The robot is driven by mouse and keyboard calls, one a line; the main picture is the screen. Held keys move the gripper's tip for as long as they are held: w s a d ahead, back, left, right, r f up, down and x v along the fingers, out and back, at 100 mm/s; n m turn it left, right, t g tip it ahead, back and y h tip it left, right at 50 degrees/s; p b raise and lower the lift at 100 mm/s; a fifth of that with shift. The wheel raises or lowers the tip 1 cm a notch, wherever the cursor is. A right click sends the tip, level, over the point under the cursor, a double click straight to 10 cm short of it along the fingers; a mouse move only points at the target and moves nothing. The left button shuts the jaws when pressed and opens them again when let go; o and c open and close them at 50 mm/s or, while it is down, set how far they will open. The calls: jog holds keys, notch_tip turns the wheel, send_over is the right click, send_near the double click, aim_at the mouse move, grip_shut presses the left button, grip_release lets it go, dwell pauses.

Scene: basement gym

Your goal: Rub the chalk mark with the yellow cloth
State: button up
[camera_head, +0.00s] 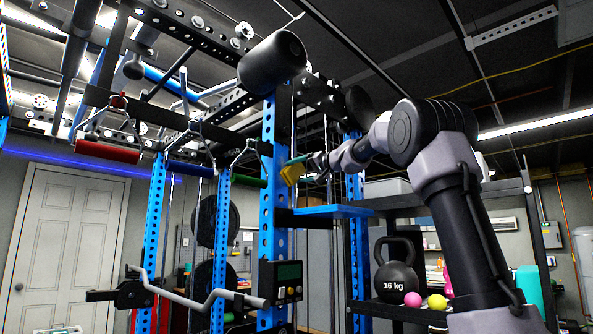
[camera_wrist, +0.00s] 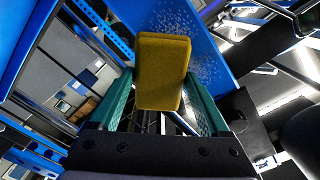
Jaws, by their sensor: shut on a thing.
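The yellow cloth (camera_wrist: 163,70), a thick folded pad, is held between the green fingers of my gripper (camera_wrist: 160,88) in the wrist view. In the head view the cloth (camera_head: 291,174) shows at the end of my arm, beside the blue upright, with my gripper (camera_head: 299,162) at its right. A chalk mark (camera_wrist: 205,62) shows as white speckles on a blue surface behind the cloth in the wrist view. The cloth covers part of it. Whether the cloth touches the surface I cannot tell. I cannot make out the mark in the head view.
The blue rack upright (camera_head: 267,222) stands close left of the cloth. A blue ledge (camera_head: 340,211) lies below my gripper. A shelf at the right holds a black 16 kg kettlebell (camera_head: 396,270), a pink ball (camera_head: 413,299) and a yellow-green ball (camera_head: 437,302). Bars hang overhead.

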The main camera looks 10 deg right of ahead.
jog(key=shift+f, duration=0.95)
jog(key=s+a, duration=0.5)
jog(key=a, duration=0.1)
jog(key=shift+a, duration=0.3)
jog(key=shift+v, duration=2.95)
jog(key=v, duration=0.3)
